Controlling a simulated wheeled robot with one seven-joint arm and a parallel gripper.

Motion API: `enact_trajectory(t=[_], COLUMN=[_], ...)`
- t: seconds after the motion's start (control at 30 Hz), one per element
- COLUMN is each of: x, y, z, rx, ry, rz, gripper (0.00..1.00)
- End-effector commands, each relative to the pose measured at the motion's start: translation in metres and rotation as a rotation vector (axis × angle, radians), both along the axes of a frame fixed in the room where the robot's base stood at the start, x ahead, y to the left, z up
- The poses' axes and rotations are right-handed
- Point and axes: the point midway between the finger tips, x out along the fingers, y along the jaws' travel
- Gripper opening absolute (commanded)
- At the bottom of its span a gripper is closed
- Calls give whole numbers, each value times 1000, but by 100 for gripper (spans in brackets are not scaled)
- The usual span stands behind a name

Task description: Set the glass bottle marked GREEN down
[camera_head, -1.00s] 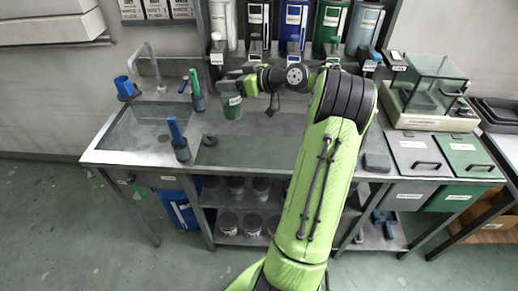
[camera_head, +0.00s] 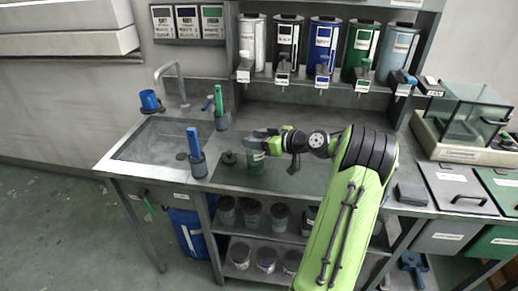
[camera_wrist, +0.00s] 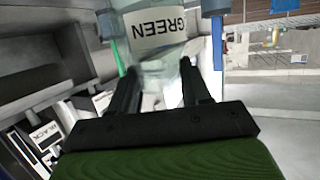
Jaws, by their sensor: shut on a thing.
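The glass bottle marked GREEN (camera_head: 256,162) is upright at the front part of the bench, over the dark mat (camera_head: 292,178). My gripper (camera_head: 258,142) is shut on its upper part. I cannot tell whether its base touches the mat. In the wrist view the bottle (camera_wrist: 158,58) shows its white label reading GREEN upside down, between my gripper's two dark fingers (camera_wrist: 160,88); its far end is cut off by the frame edge.
A small dark round piece (camera_head: 229,158) sits just left of the bottle. A holder with a blue-handled tool (camera_head: 198,165) and one with a green-handled tool (camera_head: 220,120) stand further left, beside the sink (camera_head: 150,142). Dispensers line the shelf behind. The mat right of the bottle is clear.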

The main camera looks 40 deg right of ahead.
Motion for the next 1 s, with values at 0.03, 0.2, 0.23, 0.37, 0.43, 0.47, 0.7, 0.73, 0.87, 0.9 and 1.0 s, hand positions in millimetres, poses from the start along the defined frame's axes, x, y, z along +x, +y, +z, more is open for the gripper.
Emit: enact_trajectory(t=[0.03, 0.2, 0.23, 0.37, 0.43, 0.47, 0.7, 0.73, 0.87, 0.9, 1.0], x=[0, 0, 0, 0, 0, 0, 0, 0, 0, -1, -19], y=[0, 0, 0, 0, 0, 0, 0, 0, 0, -1, -7], z=[-9, -12, -11, -13, -14, -14, -13, -13, -11, -9, -5], rx=[1, -3, -3, -3, -1, -1, -1, -1, -1, -1, -2], ry=[-2, -3, -3, -3, 0, 0, 0, 0, 0, 0, 0], rz=[1, 0, 0, 0, -1, -1, -1, -1, -1, -2, -7], gripper=[0, 0, 0, 0, 52, 56, 73, 73, 73, 73, 73])
